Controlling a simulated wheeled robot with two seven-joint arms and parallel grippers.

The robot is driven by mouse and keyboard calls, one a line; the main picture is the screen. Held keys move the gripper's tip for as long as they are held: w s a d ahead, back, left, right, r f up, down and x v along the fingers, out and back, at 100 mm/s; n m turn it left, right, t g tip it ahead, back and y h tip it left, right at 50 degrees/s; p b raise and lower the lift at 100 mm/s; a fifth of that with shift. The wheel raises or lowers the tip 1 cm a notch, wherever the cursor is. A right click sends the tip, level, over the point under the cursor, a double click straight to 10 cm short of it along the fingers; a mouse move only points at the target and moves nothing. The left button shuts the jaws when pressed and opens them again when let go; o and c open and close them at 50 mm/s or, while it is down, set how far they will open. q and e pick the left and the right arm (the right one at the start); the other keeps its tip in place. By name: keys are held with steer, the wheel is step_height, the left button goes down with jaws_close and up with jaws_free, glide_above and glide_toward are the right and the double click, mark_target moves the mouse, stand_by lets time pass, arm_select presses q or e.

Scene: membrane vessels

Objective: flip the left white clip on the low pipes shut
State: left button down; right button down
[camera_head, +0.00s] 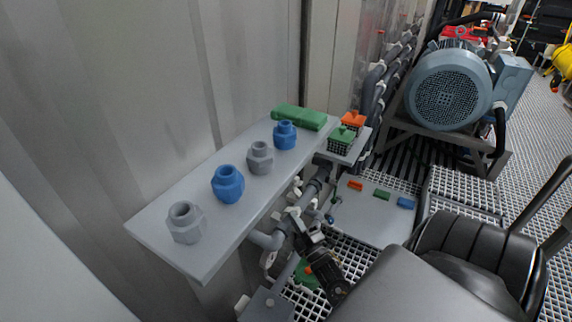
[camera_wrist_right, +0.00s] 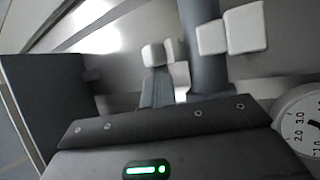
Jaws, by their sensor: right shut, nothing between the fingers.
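The low grey pipes (camera_head: 266,239) run below the shelf in the head view, with small white clips (camera_head: 297,187) along them. My right gripper (camera_head: 298,224) reaches in among these pipes from the lower right. Its narrow fingers (camera_wrist_right: 157,88) are together and empty in the right wrist view. A small white block (camera_wrist_right: 153,54) shows at their tips; I cannot tell whether they touch it or whether it is the left clip. Larger white clip parts (camera_wrist_right: 245,28) sit beside a grey pipe (camera_wrist_right: 203,50). The clips' lids are too unclear to judge. My left gripper is out of view.
A grey shelf (camera_head: 222,248) with blue and grey fittings (camera_head: 228,184) overhangs the pipes. A pressure gauge (camera_wrist_right: 302,122) is close to the gripper's right in the wrist view. A grey plate (camera_head: 375,218) with coloured blocks lies beyond the gripper. A motor (camera_head: 448,90) stands behind.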

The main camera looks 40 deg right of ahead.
steer(key=shift+s+d+f, duration=0.2)
steer(key=shift+s+f, duration=0.3)
steer(key=shift+f, duration=0.3)
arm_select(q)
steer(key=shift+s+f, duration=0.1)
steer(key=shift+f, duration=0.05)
arm_select(e)
steer(key=shift+a+f, duration=0.15)
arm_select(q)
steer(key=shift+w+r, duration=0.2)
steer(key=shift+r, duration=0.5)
arm_select(e)
steer(key=v, duration=1.1)
steer(key=shift+r, duration=0.25)
